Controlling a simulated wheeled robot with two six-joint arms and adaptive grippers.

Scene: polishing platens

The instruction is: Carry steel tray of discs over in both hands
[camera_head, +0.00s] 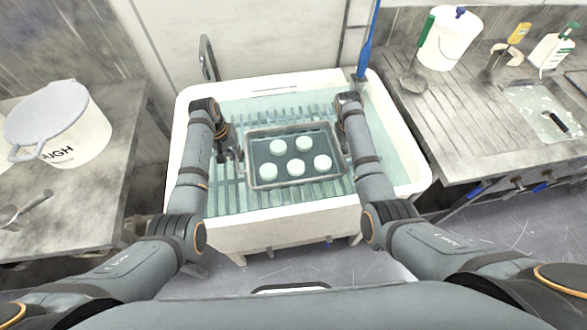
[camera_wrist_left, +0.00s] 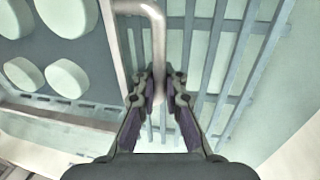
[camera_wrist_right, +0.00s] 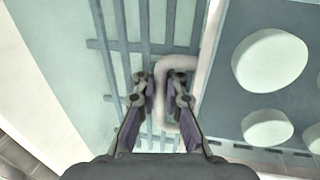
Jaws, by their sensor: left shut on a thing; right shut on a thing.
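The steel tray (camera_head: 250,182) holds several pale round discs (camera_head: 295,167) and is in the white tub, over its slatted rack. My left gripper (camera_head: 236,157) is shut on the tray's left handle, a bent bar (camera_wrist_left: 158,40) seen between its fingers in the left wrist view. My right gripper (camera_wrist_right: 173,88) is shut on the tray's right handle (camera_wrist_right: 184,62). The discs (camera_wrist_right: 270,60) also show in the right wrist view. Whether the tray touches the rack is not clear.
The white tub (camera_head: 290,222) holds clear liquid and a slatted rack (camera_head: 226,195). A left counter bears a lidded white bucket (camera_head: 85,140) and a scoop (camera_head: 25,208). The right counter holds a white bucket (camera_head: 448,42), bottles (camera_head: 550,50) and a shallow tray (camera_head: 545,110). A blue-handled tool (camera_head: 367,45) stands at the tub's back.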

